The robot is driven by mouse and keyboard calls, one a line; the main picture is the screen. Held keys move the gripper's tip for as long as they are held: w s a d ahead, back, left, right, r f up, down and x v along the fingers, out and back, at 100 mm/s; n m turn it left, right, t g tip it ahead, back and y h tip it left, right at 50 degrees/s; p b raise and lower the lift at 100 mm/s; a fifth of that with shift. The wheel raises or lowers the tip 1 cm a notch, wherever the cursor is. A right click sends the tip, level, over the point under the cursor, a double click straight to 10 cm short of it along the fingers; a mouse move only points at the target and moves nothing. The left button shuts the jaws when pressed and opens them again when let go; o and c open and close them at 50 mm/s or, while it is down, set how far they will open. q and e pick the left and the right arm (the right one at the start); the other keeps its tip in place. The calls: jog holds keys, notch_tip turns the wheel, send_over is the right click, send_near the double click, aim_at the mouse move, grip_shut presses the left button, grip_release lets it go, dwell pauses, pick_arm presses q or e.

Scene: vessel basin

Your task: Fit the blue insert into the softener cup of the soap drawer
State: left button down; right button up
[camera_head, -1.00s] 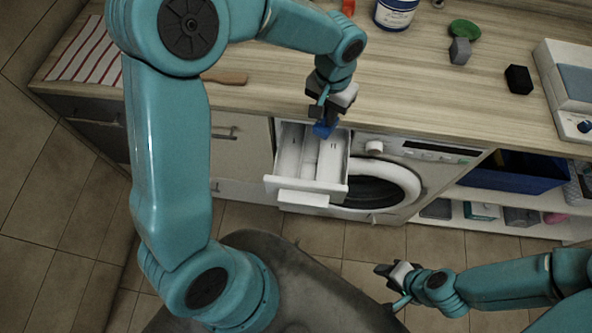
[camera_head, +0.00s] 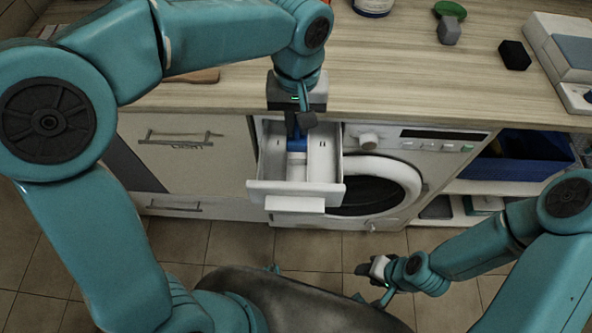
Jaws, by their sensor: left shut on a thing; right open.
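The soap drawer (camera_head: 323,192) is pulled out of the white washing machine, below the counter edge. It has long compartments with markings inside. My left gripper (camera_head: 296,134) points down over the back middle of the drawer and is shut on the blue insert (camera_head: 297,145). The insert is at the middle compartment; the gripper partly hides it, and I cannot tell whether it is seated or just above. The softener cup cannot be clearly told apart from the other compartments. My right gripper (camera_head: 371,270) is open and empty, low over the floor to the right.
The wooden counter (camera_head: 400,85) overhangs just behind the drawer. The machine's round door (camera_head: 398,180) is right of the drawer. A blue bin (camera_head: 530,155) sits on the shelf further right.

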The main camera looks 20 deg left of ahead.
aim_at(298, 133)
pick_arm(q)
notch_tip(298, 133, down, 15)
jog(key=shift+f+b, duration=0.1)
jog(key=shift+b, duration=0.35)
jog(key=shift+w+f, duration=0.1)
jog(key=shift+f, duration=0.2)
jog(key=c, duration=1.1)
grip_release()
jog(key=shift+f, duration=0.1)
jog(key=shift+w+r, duration=0.1)
jog(key=shift+r, duration=0.45)
notch_tip(298, 133, up, 11)
jog(key=shift+r+p, duration=0.15)
jog(key=shift+p, duration=0.3)
